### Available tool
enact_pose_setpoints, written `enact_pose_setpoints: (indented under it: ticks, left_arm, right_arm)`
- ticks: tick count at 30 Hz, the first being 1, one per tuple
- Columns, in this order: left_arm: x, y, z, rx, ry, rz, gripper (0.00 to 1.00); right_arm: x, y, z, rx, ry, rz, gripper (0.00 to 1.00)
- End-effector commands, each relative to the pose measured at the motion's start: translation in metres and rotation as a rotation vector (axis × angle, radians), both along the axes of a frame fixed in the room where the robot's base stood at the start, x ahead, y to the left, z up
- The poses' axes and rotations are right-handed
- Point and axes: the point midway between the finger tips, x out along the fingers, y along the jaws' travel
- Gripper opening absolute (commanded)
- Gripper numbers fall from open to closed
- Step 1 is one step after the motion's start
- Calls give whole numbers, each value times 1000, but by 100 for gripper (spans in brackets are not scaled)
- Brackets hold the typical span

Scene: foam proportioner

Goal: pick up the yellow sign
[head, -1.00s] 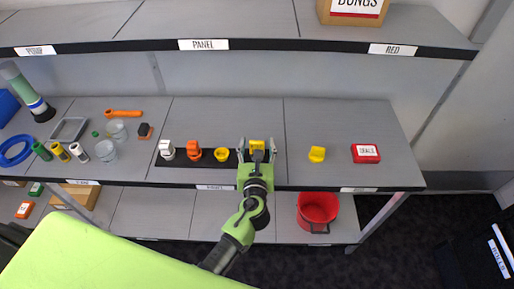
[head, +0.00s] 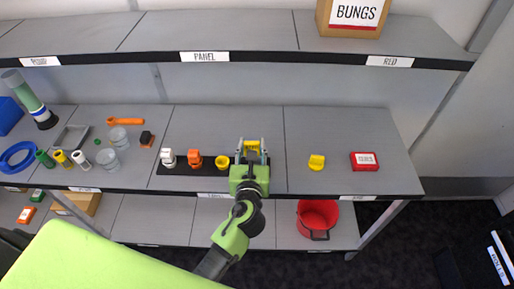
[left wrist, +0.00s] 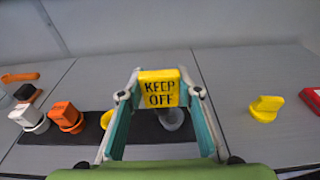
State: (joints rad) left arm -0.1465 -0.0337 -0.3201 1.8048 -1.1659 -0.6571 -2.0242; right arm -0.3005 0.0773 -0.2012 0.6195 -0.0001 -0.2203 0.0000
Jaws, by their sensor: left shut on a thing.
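The yellow sign (left wrist: 159,88) reads "KEEP OFF" in the left wrist view. It sits upright between the fingertips of my left gripper (left wrist: 158,98), which is shut on it. In the head view the sign (head: 252,145) shows above the right end of the black strip (head: 181,171), with my left gripper (head: 251,150) around it. A grey round piece (left wrist: 170,118) on the strip shows just behind and below the sign. I cannot tell whether the sign touches it. My right gripper is not in view.
A white, an orange (head: 195,158) and a yellow piece stand on the strip to the left. A loose yellow piece (head: 317,162) and a red box (head: 364,161) lie to the right. The upper shelf (head: 203,57) overhangs behind. A red bucket (head: 317,219) stands below.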

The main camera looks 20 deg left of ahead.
Motion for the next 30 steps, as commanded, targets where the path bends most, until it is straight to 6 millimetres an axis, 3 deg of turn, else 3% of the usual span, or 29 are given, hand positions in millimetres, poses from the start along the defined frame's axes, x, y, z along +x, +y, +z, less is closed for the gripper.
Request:
enact_pose_setpoints:
  ticks: [4,9,15,22,30]
  left_arm:
    - [-26,10,35,0,-3,-3,14]
    - [-61,26,47,3,1,-2,14]
    - [-90,37,61,1,0,-2,14]
    - [-104,44,74,1,-1,-1,14]
    - [-106,44,102,1,0,-1,14]
  right_arm:
    - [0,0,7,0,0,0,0]
    - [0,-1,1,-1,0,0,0]
    - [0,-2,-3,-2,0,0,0]
    - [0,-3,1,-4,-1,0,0]
    - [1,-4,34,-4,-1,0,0]
